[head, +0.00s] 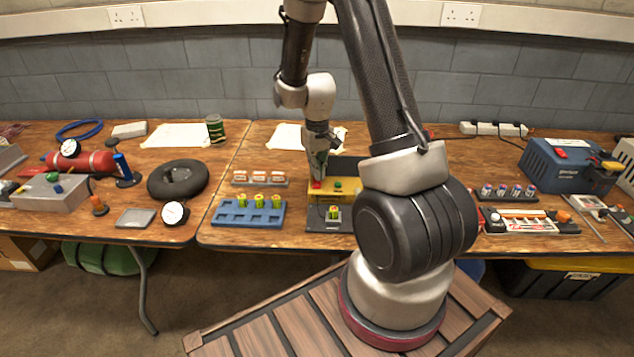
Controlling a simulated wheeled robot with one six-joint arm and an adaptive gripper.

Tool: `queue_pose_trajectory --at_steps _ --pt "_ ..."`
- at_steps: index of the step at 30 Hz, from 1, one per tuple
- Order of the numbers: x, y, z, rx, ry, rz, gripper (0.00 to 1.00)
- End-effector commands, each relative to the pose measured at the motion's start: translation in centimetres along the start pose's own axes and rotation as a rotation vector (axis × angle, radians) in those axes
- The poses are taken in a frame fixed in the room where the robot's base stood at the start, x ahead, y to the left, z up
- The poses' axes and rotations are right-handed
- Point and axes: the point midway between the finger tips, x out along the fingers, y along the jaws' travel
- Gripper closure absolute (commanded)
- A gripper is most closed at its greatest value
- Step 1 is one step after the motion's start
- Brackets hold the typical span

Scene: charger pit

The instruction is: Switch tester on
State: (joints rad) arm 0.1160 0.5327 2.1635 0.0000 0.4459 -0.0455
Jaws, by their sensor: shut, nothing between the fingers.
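The tester (325,191) stands near the front edge of the right-hand table. It has a yellow top panel with a red button (316,184) on the left and a green button (338,185) on the right. Under the panel, a yellow-green cell (333,212) sits in a small grey holder on a dark base. My gripper (318,177) is shut and empty, pointing down at the panel's left part, by the red button. I cannot tell whether the fingertips touch it. My arm hides what lies right of the tester.
A blue tray (232,217) with several yellow-green cells stands left of the tester, with a rack of white-and-orange cells (260,177) behind it. A rack of small cells (508,190) and a blue charger box (562,165) stand to the right.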

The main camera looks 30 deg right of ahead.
Motion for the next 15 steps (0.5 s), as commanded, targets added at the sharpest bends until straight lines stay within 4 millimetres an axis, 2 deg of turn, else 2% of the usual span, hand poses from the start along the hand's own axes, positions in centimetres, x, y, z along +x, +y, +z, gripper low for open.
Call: queue_pose_trajectory --at_steps 15 --pt "0.77 0.00 0.00 0.000 0.000 0.000 1.00"
